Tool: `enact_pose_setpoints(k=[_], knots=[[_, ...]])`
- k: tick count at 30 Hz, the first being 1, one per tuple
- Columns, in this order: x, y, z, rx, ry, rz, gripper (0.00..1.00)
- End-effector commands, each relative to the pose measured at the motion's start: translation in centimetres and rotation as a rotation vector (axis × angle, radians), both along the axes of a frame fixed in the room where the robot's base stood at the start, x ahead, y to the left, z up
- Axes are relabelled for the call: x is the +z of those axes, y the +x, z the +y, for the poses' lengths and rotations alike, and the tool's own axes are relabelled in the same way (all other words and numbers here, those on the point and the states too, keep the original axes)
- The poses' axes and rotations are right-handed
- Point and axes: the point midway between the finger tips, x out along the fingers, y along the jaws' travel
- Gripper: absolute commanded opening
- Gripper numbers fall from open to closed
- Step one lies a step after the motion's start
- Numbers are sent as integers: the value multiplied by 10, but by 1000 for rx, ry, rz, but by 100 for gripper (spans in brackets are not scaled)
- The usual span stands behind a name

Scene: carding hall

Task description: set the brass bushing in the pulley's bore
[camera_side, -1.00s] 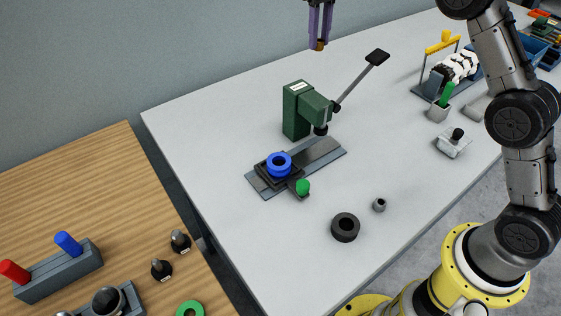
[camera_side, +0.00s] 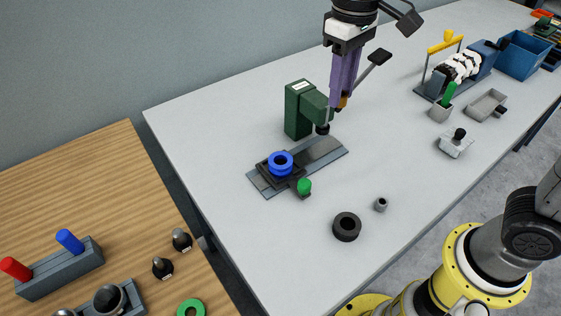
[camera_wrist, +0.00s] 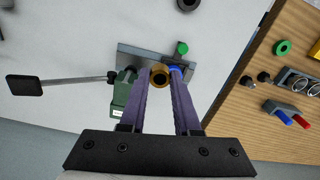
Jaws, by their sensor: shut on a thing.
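The blue pulley (camera_side: 281,164) sits flat in a black holder on the grey base plate (camera_side: 322,153), its bore facing up. My gripper (camera_side: 342,98), with purple fingers, is shut on the brass bushing (camera_side: 343,103) and holds it in the air beside the green press, up and right of the pulley in the side view. In the wrist view the bushing (camera_wrist: 160,76) shows end-on between the fingertips, its hole visible. There the pulley (camera_wrist: 176,69) is partly hidden behind one finger.
A green press (camera_side: 298,110) with a long black-knobbed lever (camera_side: 375,57) stands on the plate close to my gripper. A green knob (camera_side: 304,186) is beside the holder. A black ring (camera_side: 346,227) and a small grey bushing (camera_side: 381,204) lie nearer the front edge.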

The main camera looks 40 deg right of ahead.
Motion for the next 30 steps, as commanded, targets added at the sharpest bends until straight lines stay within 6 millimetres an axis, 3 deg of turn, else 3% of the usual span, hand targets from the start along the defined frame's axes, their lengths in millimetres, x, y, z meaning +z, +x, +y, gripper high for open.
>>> enact_pose_setpoints(k=[1, 6, 15, 20, 30], knots=[[-2, -14, 3, 12, 0, -2, 0], [-9, -46, 7, 34, 0, 0, 0], [-57, -41, 7, 29, -2, 3, 0], [-70, -22, 16, 29, -2, 3, 0], [-102, 45, 45, 29, -2, 3, 0]])
